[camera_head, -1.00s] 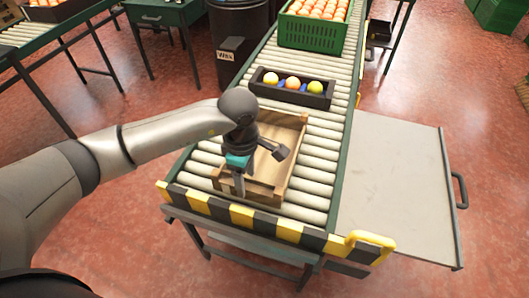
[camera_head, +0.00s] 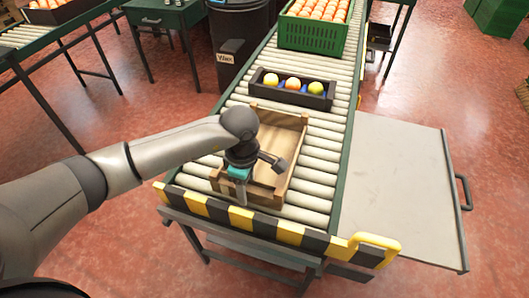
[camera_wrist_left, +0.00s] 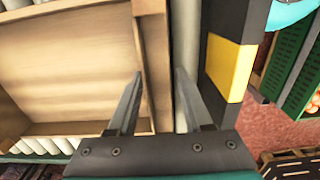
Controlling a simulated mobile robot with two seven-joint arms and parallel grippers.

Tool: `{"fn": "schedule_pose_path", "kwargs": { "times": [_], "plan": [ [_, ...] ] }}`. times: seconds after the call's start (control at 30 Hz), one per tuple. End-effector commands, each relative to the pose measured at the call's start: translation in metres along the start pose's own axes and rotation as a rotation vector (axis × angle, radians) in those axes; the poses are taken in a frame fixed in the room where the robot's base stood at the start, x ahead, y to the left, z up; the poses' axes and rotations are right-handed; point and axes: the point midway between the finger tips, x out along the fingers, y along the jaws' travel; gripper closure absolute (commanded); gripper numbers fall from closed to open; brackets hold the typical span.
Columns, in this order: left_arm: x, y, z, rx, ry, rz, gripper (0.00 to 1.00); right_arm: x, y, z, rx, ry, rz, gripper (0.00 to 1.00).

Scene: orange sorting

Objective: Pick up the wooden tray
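The wooden tray (camera_head: 282,142) is a shallow, empty-looking box near the front end of the roller conveyor. My left gripper (camera_head: 241,197) points down at the tray's near wall, towards its left corner. In the left wrist view the two fingers of the gripper (camera_wrist_left: 160,92) stand apart. The rim of the tray (camera_wrist_left: 154,60) runs between them, with one finger on the inner side and the other on the outer side. A gap shows beside the rim, so the fingers do not look closed on it. My left arm hides part of the tray's left side. My right gripper is not in view.
A yellow-and-black striped end bar (camera_head: 240,217) stands close in front of the tray. Behind the tray on the rollers (camera_head: 316,174) are a dark box (camera_head: 262,88) with several fruits and a green crate (camera_head: 311,37) of oranges. A grey side panel (camera_head: 400,190) lies right.

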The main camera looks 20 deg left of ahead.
Motion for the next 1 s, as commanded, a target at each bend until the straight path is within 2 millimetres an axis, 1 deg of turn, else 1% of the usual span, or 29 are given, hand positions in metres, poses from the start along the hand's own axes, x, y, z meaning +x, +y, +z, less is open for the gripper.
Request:
{"fn": "schedule_pose_path", "kwargs": {
  "times": [0.03,0.07,0.4,0.43,1.0],
  "plan": [
    [-0.0001,0.0,-0.0001,0.0,0.0,0.0,0.56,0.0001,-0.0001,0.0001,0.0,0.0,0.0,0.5],
    [-0.0001,0.0,-0.0001,0.0,0.0,0.0,0.6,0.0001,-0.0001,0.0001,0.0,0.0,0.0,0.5],
    [-0.0001,0.0,-0.0003,0.0,0.0,0.0,0.98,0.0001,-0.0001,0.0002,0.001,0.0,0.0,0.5],
    [-0.0001,0.0,-0.0003,0.0,0.001,0.0,1.0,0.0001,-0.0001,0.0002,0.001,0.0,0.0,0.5],
    [-0.001,0.0007,-0.0003,-0.001,0.0,0.002,1.0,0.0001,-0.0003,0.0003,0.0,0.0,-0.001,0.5]
  ]
}}
